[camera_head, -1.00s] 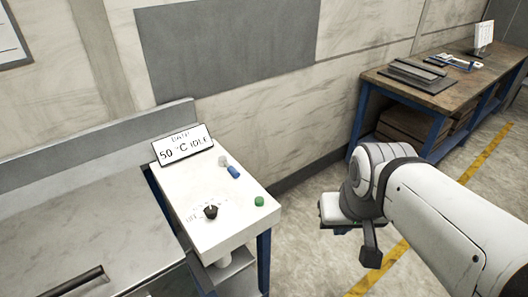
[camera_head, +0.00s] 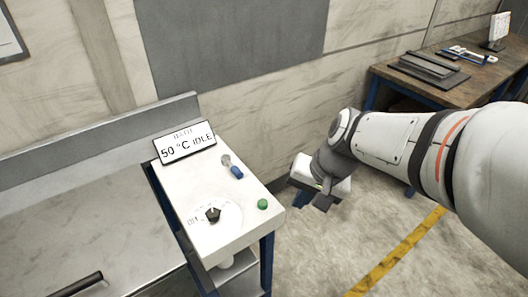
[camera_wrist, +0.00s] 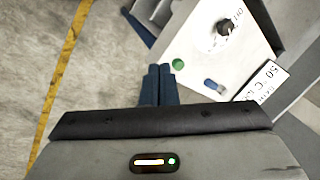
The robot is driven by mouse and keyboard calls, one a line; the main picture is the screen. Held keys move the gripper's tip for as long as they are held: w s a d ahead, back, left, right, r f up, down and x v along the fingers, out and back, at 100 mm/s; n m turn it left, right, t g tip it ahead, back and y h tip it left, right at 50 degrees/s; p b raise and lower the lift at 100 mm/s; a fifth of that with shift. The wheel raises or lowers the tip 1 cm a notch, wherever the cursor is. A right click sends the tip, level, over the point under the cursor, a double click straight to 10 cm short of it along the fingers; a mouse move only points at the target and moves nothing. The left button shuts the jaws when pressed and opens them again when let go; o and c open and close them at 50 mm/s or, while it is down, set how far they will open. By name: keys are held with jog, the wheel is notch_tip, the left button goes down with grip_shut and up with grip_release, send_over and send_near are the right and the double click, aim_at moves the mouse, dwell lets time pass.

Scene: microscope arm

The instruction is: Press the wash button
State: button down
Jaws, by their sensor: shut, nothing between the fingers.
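The white control box (camera_head: 230,236) stands beside the metal bench. On it are a green button (camera_head: 263,204), a blue switch (camera_head: 237,172), a black dial (camera_head: 212,214) and a display (camera_head: 184,143) that reads "50 °C IDLE". No label reading "wash" can be made out. My gripper (camera_head: 302,203) is to the right of the box, apart from it. In the wrist view my gripper's two blue fingers (camera_wrist: 159,72) are together and empty. The green button (camera_wrist: 178,64) and the blue switch (camera_wrist: 212,86) lie just right of the fingertips there.
The metal bench (camera_head: 90,225) with a dark handle (camera_head: 78,285) is at left. A wooden workbench (camera_head: 480,85) with flat dark plates (camera_head: 428,70) is at back right. A wall is behind. Open floor with a yellow line (camera_head: 400,255) lies at right.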

jog(key=w+a+f+m+y+p, duration=0.1)
jog(key=w+a+f+m+y, duration=0.1)
jog(key=w, duration=0.5)
jog(key=w+a+f+m+y+p, duration=0.1)
jog(key=w+a+f+m+y, duration=0.2)
jog(key=w+a+f+m, duration=0.1)
jog(key=w+a+m, duration=0.1)
jog(key=w+m, duration=0.1)
jog(key=w, duration=0.1)
jog(key=shift+f+m, duration=0.2)
jog(key=shift+m, duration=0.2)
jog(key=shift+f, duration=0.1)
jog(key=b, duration=0.6)
send_over(267, 203)
notch_tip(267, 203, down, 8)
jog(key=shift+w+r, duration=0.1)
jog(key=shift+w, duration=0.05)
jog(key=shift+f+b, duration=0.4)
jog(key=shift+b, duration=0.05)
dwell(0.5)
jog(key=shift+f+b, duration=0.4)
jog(key=shift+b, duration=0.25)
